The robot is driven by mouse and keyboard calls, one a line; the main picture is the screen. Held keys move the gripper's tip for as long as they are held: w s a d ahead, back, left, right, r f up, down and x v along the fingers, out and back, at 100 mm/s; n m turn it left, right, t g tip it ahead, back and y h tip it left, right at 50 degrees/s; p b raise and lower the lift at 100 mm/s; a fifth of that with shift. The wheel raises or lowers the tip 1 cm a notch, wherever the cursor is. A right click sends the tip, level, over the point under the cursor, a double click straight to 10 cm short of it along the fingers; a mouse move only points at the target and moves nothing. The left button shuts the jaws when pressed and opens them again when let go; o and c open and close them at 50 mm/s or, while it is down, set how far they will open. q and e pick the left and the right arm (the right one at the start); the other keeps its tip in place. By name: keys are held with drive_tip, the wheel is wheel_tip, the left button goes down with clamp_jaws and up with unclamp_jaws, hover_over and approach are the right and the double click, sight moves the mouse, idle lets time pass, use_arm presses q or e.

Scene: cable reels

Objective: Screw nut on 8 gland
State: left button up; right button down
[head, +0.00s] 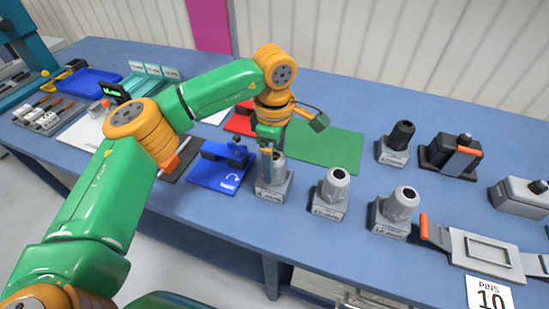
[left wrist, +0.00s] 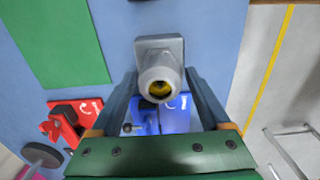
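A grey gland with a rounded nut-shaped top (head: 279,163) stands upright on a square grey base (head: 272,188). In the left wrist view the same gland (left wrist: 158,72) shows from above, with a yellow inside to its opening. My left gripper (head: 268,145) points down at this gland. In the left wrist view its two fingers (left wrist: 165,98) stand apart on either side of the top, with gaps visible, so it looks open. Two similar grey glands (head: 331,190) (head: 397,208) stand to the right. The base labels are too small to read. My right gripper is not in view.
A blue fixture (head: 216,178) with a white arrow lies left of the gland; a red one (left wrist: 65,118) is near it. A green mat (head: 330,148) lies behind. A black-topped gland (head: 399,142) and a clamp (head: 450,155) stand at the right.

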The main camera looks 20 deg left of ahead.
use_arm(q)
clamp_jaws()
drive_tip(key=m+p, duration=0.1)
drive_tip(key=m, duration=0.3)
drive_tip(key=shift+r, duration=0.1)
drive_tip(key=m, duration=0.6)
drive_tip(key=shift+o, duration=2.1)
unclamp_jaws()
